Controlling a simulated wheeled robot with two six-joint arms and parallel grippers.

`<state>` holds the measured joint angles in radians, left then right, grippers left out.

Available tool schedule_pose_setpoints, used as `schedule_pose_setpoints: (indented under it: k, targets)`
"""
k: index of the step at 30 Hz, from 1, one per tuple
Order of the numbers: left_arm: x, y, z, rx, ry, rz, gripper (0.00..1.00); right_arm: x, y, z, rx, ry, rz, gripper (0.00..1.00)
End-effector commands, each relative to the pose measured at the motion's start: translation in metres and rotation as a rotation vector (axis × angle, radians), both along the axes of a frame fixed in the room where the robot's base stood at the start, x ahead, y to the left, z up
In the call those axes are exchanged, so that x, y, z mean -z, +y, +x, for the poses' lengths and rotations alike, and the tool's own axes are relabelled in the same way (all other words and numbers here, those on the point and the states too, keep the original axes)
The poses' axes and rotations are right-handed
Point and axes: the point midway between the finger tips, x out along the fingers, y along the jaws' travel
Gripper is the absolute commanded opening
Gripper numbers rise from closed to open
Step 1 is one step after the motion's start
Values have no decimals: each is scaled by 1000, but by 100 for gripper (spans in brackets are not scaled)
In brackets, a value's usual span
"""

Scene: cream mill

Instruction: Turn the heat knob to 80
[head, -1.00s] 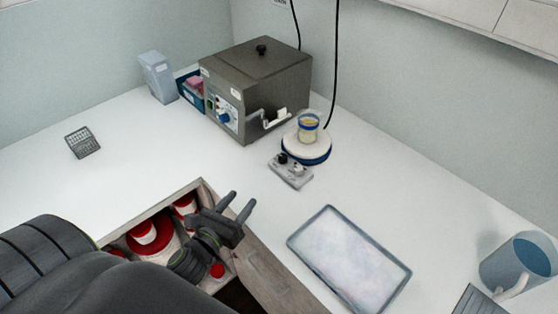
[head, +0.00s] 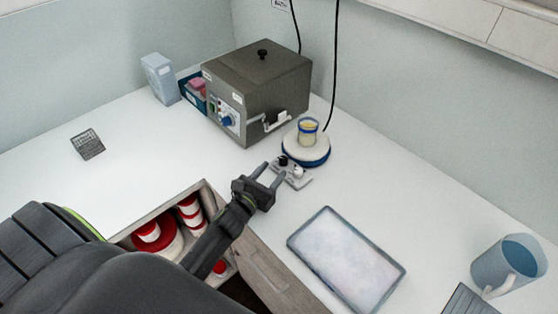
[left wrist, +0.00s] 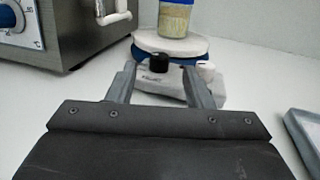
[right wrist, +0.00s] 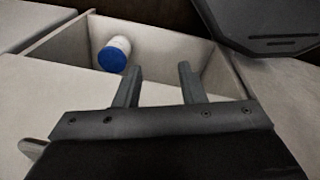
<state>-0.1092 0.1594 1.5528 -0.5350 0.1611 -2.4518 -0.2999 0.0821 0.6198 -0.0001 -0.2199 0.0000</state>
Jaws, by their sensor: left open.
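A small grey control box (head: 292,177) sits in front of the white-topped round plate with a blue base (head: 305,152). It has a black knob (head: 283,160) and a white knob (head: 298,172); I cannot read which is for heat. My left gripper (head: 273,172) is open and empty, close in front of the box. In the left wrist view, the black knob (left wrist: 159,63) shows between the fingers and the white knob (left wrist: 206,69) beside the right finger. My right gripper (right wrist: 160,70) is open and empty, at a compartment holding a blue-capped white jar (right wrist: 115,53).
A beaker (head: 308,131) with yellowish contents stands on the plate. A grey oven-like box (head: 265,85) with a blue dial stands behind left. A tray (head: 345,260) and a blue jug (head: 507,262) are at right. An open drawer (head: 205,187) holds red-and-white containers.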

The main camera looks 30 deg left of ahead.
Motion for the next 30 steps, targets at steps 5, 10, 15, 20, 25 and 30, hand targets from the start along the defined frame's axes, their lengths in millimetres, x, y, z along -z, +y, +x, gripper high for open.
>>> schedule_pose_setpoints:
  k: [5,10,15,20,25,30]
  targets:
    - [0,-2,28,0,0,-1,46,-3,0,1,0,-1,0,36]
    - [0,-3,42,0,0,-1,46,-3,0,1,0,-1,0,36]
    - [0,-4,46,0,1,1,46,-3,1,1,0,-1,1,36]
    - [0,-4,46,0,1,0,46,-3,2,1,1,-1,3,36]
    - [0,-3,45,0,1,0,28,-3,3,1,1,-1,4,36]
    - [0,-3,45,0,1,0,6,-3,3,1,1,-1,4,36]
